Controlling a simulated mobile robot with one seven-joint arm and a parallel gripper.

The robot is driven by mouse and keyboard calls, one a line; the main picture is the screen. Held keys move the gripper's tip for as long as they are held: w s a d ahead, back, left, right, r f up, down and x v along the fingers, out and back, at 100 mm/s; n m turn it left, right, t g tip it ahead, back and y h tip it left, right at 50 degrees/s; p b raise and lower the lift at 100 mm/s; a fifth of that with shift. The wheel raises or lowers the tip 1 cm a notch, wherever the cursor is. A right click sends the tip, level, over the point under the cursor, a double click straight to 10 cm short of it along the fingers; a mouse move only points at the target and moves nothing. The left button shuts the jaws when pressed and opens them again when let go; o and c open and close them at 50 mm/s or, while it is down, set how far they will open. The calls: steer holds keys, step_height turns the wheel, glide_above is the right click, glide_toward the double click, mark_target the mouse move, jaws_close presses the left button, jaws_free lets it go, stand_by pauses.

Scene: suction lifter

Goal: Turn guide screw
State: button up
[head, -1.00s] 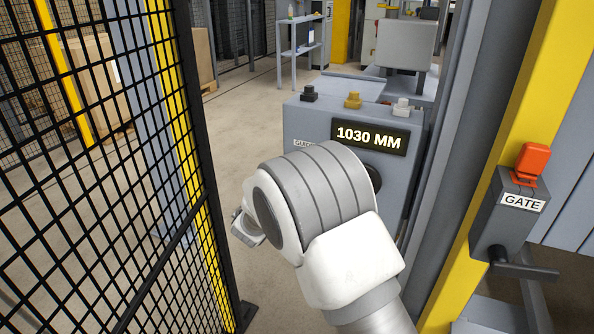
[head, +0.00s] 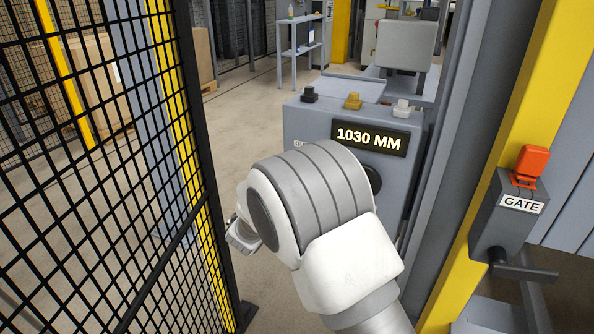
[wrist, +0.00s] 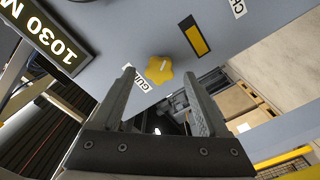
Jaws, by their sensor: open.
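A yellow star-shaped knob (wrist: 159,70), which I take for the guide screw, sits on the grey panel face (wrist: 120,25) in the wrist view. A white label (wrist: 140,85) beside it is partly hidden by a finger. My gripper (wrist: 157,76) is open and empty. Its fingertips appear on either side of the knob in the picture; I cannot tell how far short of it they are. In the head view my arm covers the knob, and the edge of the guide label (head: 300,144) just shows on the grey control box (head: 300,118).
A display (head: 369,138) reads 1030 MM. Black (head: 309,95), yellow (head: 352,101) and white (head: 401,108) buttons top the box. A mesh fence (head: 110,180) stands close on the left, a gate switch (head: 508,205) on the right. A yellow slot plate (wrist: 194,37) lies near the knob.

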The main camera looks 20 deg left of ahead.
steer(key=s+a+p, duration=0.1)
steer(key=s+p, duration=0.1)
steer(key=s, duration=1.3)
steer(key=shift+s+p, duration=0.25)
steer(key=shift+p, duration=0.05)
steer(key=shift+a, duration=0.1)
